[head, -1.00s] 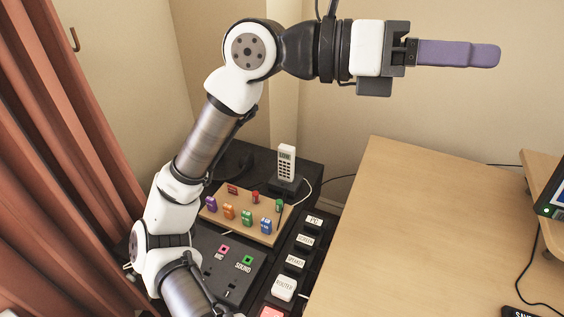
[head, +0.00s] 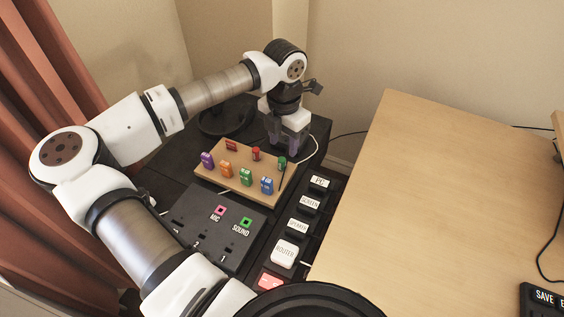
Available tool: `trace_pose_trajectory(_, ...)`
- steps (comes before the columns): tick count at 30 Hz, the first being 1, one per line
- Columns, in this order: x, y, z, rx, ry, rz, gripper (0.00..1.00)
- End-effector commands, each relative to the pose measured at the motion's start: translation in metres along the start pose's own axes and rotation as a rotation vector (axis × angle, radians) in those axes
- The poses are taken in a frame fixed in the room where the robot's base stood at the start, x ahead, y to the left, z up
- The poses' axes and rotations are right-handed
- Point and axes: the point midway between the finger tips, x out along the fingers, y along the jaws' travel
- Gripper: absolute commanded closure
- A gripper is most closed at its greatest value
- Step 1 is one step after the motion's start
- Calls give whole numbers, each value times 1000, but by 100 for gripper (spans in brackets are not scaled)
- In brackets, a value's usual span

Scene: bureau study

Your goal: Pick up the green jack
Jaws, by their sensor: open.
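A small upright green jack (head: 282,161) stands at the right back corner of a wooden board (head: 215,179), beside a red one (head: 256,154). A green block-shaped piece (head: 246,177) stands at the board's front edge. My gripper (head: 286,146) points down just behind the board, above and close to the green jack in the picture. It is open, and nothing shows held between its fingers. I cannot tell the exact gap to the jack.
Purple (head: 207,160), orange (head: 225,170) and blue (head: 267,185) pieces line the board's front. A black panel (head: 205,235) in front has pink MIC and green SOUND sockets. Labelled switches (head: 298,227) run along the right. The wooden desk (head: 430,200) is mostly clear.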

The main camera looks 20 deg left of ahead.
Motion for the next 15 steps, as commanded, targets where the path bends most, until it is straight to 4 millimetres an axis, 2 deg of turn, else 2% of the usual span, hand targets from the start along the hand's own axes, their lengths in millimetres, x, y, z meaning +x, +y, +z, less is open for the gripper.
trace_pose_trajectory(3, 16, -1, 0, 1, -2, -3, 56)
trace_pose_trajectory(10, 32, -1, -2, 1, -1, -5, 56)
trace_pose_trajectory(15, 58, 1, -5, 2, -2, -6, 56)
